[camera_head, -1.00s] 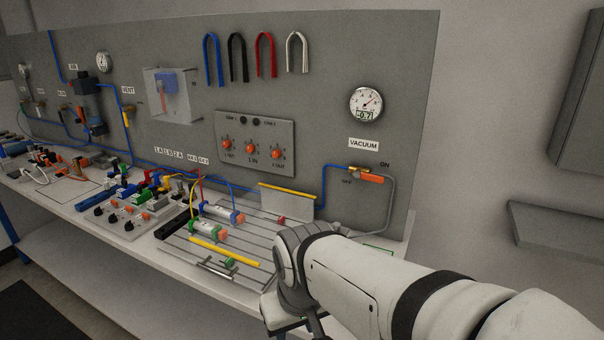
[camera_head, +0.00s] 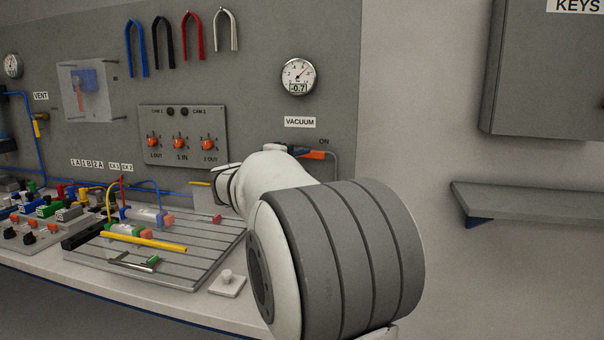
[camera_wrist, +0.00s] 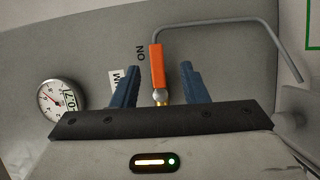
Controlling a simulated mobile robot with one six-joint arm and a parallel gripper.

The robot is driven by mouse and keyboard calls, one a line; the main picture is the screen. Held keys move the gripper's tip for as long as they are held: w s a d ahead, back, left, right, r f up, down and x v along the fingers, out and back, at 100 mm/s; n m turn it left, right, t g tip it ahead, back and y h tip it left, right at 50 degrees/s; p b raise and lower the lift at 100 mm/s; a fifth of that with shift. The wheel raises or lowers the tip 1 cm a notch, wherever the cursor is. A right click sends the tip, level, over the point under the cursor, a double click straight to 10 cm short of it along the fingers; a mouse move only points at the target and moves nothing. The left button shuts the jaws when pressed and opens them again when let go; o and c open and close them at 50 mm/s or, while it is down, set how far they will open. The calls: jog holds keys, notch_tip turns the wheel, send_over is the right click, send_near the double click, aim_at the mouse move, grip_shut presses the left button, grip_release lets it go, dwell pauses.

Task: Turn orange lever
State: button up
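The orange lever (camera_head: 313,155) is on the grey panel under the VACUUM label, lying roughly horizontal toward the ON mark. In the wrist view the orange lever (camera_wrist: 157,66) appears between the two blue fingers of my gripper (camera_wrist: 162,70), with a brass fitting at its base. The fingers are apart, with a gap visible on each side of the lever; I cannot tell whether they reach its depth. In the head view my arm hides most of the gripper and the valve's left side.
A gauge (camera_head: 298,77) reading -0.7 is above the VACUUM label (camera_head: 300,122). A grey tube bends down from the valve's right. A slotted plate (camera_head: 170,255) with parts lies on the bench at left. A grey shelf (camera_head: 520,200) juts from the right wall.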

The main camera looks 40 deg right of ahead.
aim_at(319, 155)
jog(key=x, duration=0.8)
jog(key=shift+w+r, duration=0.15)
jog(key=shift+r, duration=0.1)
grip_shut()
